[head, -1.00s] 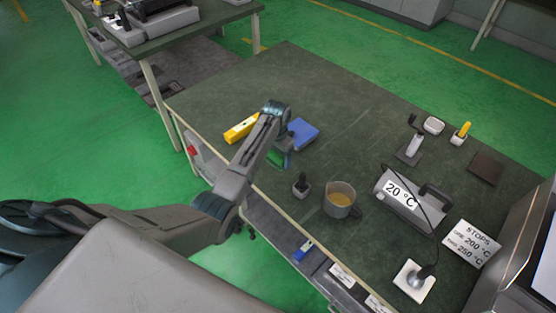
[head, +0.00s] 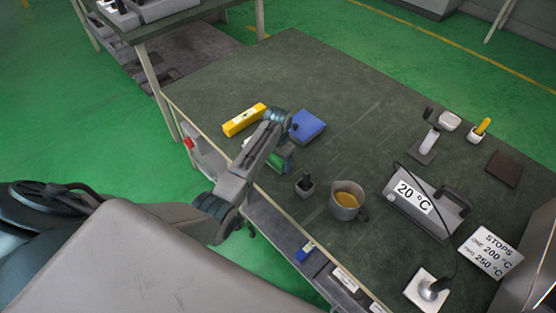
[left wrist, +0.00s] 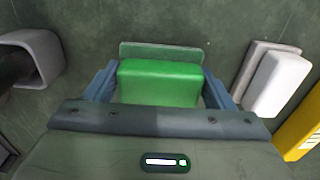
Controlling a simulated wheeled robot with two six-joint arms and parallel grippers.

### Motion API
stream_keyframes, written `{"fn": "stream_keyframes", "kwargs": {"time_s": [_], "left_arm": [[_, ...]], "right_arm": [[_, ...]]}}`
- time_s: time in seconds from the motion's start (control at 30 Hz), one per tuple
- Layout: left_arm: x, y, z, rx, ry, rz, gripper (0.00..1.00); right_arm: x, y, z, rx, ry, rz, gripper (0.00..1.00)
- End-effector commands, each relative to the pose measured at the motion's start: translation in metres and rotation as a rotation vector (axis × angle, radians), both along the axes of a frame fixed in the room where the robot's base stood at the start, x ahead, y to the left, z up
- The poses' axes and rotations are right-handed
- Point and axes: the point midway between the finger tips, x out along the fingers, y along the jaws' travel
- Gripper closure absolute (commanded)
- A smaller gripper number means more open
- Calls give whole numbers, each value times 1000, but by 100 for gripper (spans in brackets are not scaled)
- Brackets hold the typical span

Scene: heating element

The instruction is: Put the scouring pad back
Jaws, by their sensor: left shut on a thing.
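The scouring pad is a bright green block (left wrist: 160,82) between the two blue-grey fingers of my left gripper (left wrist: 160,88) in the left wrist view. The gripper is shut on it. A flat, duller green rounded piece (left wrist: 160,50) shows just beyond the block; I cannot tell whether it belongs to the pad or lies on the table. In the head view my left gripper (head: 277,150) is low over the near left part of the table, with green (head: 286,164) showing beside it. The arm partly hides the pad there. My right gripper is not in view.
Pale blocks (left wrist: 276,80) lie right of the pad in the wrist view. The table's far left is clear.

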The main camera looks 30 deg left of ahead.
Motion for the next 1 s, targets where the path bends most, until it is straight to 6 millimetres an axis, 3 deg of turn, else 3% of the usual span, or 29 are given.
{"fn": "stream_keyframes", "kwargs": {"time_s": [0.47, 0.5, 0.57, 0.87, 1.0], "left_arm": [[0, 0, -12, 0, 0, 0, 45], [0, 0, -12, 0, -1, 0, 16], [0, 0, -12, 0, -1, 0, 4], [0, 0, -10, 0, -1, 0, 2], [1, 0, 1, 1, -4, 0, 2]], "right_arm": [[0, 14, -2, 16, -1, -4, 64], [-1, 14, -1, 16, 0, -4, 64], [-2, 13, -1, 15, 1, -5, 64], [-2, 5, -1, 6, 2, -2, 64], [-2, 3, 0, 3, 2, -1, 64]]}}
